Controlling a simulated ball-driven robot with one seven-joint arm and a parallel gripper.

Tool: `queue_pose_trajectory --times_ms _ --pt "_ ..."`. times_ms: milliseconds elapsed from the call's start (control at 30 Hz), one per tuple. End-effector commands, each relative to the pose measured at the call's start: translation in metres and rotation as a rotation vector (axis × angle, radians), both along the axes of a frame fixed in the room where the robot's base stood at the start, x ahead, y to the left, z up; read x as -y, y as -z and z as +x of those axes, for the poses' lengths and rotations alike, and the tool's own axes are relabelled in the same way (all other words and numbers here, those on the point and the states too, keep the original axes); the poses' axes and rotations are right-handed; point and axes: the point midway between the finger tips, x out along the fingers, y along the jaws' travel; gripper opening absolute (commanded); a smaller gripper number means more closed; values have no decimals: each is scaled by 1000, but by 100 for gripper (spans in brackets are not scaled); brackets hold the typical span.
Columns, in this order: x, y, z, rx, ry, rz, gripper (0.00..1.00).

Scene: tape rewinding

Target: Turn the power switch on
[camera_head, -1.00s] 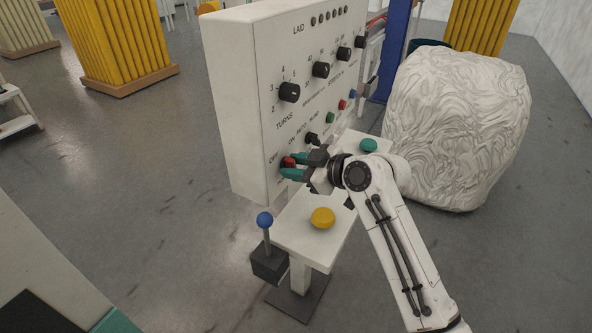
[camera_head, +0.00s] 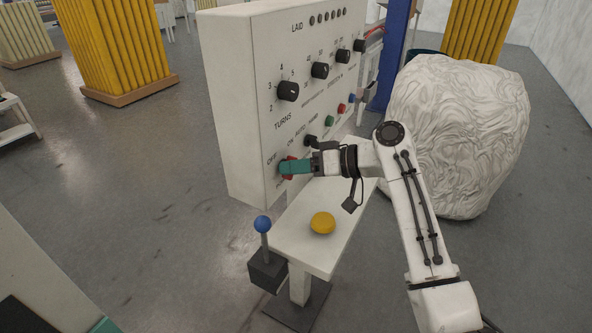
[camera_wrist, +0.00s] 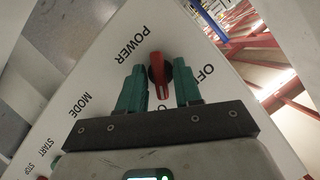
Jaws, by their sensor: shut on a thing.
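The power switch is a red rotary knob (camera_wrist: 156,72) low on the white control panel (camera_head: 238,105). In the wrist view it sits between the two teal fingers of my gripper (camera_wrist: 160,90), which is shut on it. A pale mark on the knob's lower end points towards a label starting with O, partly hidden by my gripper. The OFF label lies to the knob's right and POWER to its upper left. In the head view my gripper (camera_head: 291,167) reaches the panel from the right and covers most of the knob.
A white shelf below the panel carries a yellow button (camera_head: 322,222). A blue-topped lever (camera_head: 263,225) stands at its near end. Black dials (camera_head: 288,91) and small coloured buttons (camera_head: 330,121) are higher on the panel. A large white wrapped bale (camera_head: 455,135) stands behind my arm.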

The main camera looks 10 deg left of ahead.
Motion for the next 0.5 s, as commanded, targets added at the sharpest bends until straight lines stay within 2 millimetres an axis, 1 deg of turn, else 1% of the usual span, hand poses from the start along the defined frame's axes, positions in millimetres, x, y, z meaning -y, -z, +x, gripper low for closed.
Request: queue_pose_trajectory --times_ms 200,500 --pt "0 2 1 -113 0 40 3" --pt "1 2 1 -184 1 63 3"
